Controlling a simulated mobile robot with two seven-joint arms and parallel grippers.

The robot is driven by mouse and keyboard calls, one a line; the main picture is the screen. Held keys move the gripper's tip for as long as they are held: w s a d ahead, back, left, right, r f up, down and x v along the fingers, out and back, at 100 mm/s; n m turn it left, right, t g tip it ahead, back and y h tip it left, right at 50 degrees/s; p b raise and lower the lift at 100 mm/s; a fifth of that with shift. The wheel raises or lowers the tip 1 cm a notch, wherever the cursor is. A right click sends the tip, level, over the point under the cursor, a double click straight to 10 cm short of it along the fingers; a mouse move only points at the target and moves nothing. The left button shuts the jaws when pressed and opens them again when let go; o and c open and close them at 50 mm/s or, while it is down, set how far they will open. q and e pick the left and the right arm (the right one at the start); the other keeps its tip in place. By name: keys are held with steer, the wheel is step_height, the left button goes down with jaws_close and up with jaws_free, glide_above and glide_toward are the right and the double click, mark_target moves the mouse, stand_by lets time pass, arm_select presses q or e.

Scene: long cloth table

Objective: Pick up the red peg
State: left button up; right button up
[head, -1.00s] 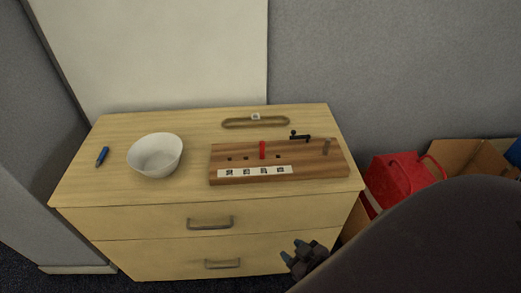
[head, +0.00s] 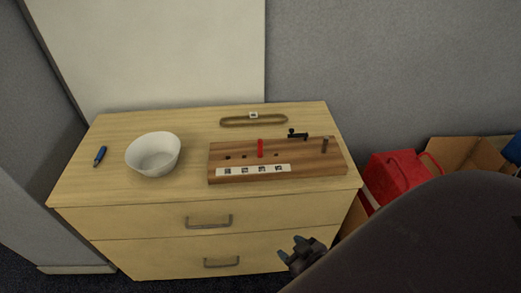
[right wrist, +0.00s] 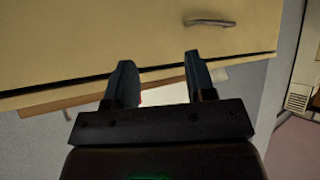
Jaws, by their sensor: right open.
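The red peg (head: 260,148) stands upright in a wooden board (head: 225,160) on top of a light wooden drawer cabinet. The board has several dark holes and a white label strip along its front. My right gripper (head: 291,250) is in front of the cabinet's drawers, below the top and well apart from the peg. In the right wrist view its two fingers (right wrist: 158,82) are spread with nothing between them that I can make out as held. My left gripper is not in view.
On the cabinet top are a white bowl (head: 153,155), a blue pen (head: 100,156), a tan loop (head: 254,122) and a small black part (head: 297,135). A grey-brown peg (head: 324,146) stands at the board's right end.

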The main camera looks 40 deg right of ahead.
steer(key=w+r+y+p, duration=0.1)
steer(key=w+r+p, duration=0.2)
steer(key=w+r, duration=1.2)
steer(key=w+r+y+p, duration=0.1)
steer(key=w+r+p, duration=0.2)
steer(key=w+r, duration=1.2)
steer(key=m+g+h, duration=0.2)
steer(key=m+g, duration=0.9)
steer(key=m, duration=0.5)
glide_above(260, 140)
steer(key=f, duration=0.8)
steer(key=shift+w+d+p, duration=0.2)
steer(key=shift+d+p, duration=0.05)
steer(key=shift+p, duration=0.1)
steer(key=shift+f+m, duration=0.25)
steer(key=shift+m, duration=0.05)
step_height(260, 140, down, 5)
steer(key=shift+r+b, duration=0.1)
steer(key=shift+b, duration=0.35)
steer(key=f, duration=0.4)
steer(key=shift+s+a+f+b, duration=0.2)
steer(key=shift+s+a+b, duration=0.05)
steer(key=shift+b, duration=0.15)
steer(key=shift+f, duration=0.5)
